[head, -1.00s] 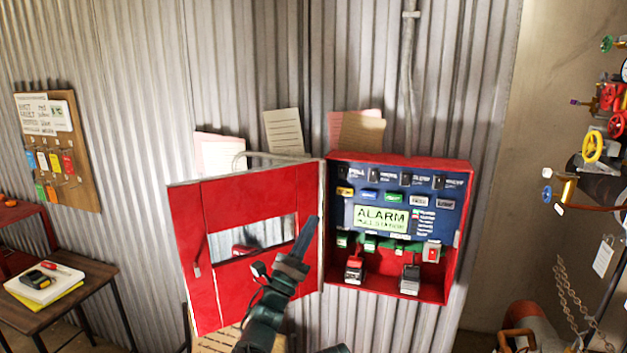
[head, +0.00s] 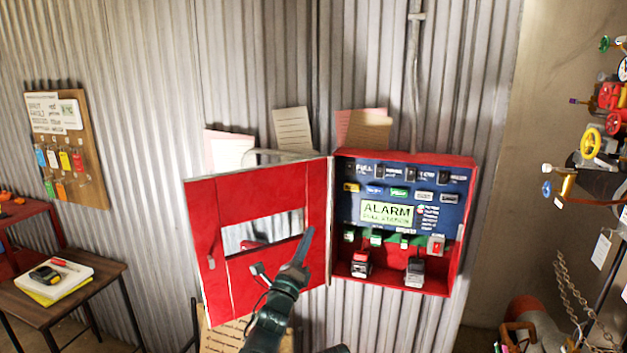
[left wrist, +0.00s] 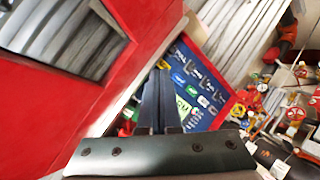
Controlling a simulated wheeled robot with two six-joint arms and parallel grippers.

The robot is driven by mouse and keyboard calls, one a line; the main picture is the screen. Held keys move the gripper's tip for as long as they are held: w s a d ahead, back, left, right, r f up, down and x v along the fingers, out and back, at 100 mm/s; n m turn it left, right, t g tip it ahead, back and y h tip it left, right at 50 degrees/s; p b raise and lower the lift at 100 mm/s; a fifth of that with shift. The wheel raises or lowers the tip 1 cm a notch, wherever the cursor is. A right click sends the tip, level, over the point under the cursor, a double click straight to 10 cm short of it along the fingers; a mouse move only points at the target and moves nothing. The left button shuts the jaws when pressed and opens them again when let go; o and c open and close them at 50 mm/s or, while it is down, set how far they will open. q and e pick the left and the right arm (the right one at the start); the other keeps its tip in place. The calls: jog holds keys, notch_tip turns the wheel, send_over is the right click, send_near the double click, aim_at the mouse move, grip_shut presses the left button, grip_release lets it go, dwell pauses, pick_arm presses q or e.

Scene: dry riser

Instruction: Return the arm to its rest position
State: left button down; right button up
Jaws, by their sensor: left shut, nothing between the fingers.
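My left gripper (head: 303,243) comes up from the bottom of the head view, in front of the open red door (head: 213,240) of the alarm box. It is shut and empty. In the left wrist view its closed fingers (left wrist: 158,95) point toward the alarm box, with the red door (left wrist: 150,20) filling the left side. The alarm box (head: 468,230) hangs on the corrugated wall with its blue panel (head: 350,207) showing. The panel carries an ALARM sign (head: 387,213) and several switches. My right gripper is not in view.
A small wooden table (head: 95,287) with papers and a yellow-black device stands at the left. A key board (head: 88,150) hangs above it. Valves, including a yellow handwheel (head: 590,143), and chains (head: 575,290) are at the right.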

pick_arm(q)
jog(key=s+a+f+n+g+y, duration=0.15)
jog(key=f+n+g+y, duration=0.3)
jog(key=f+n, duration=0.5)
jog(key=s+a+f+n+g+y, duration=0.1)
jog(key=s+f+n+g+y, duration=0.25)
jog(key=f+n+g, duration=0.6)
jog(key=s+a+f+n+g+y, duration=0.1)
jog(key=s+f+n+g, duration=0.3)
jog(key=s, duration=0.7)
jog(key=s+a+f+n+g+y, duration=0.1)
jog(key=s+f+n+g, duration=0.2)
jog(key=s+f, duration=0.6)
jog(key=s+n, duration=0.1)
jog(key=s, duration=0.2)
jog(key=shift+s+g, duration=0.25)
jog(key=shift+g, duration=0.15)
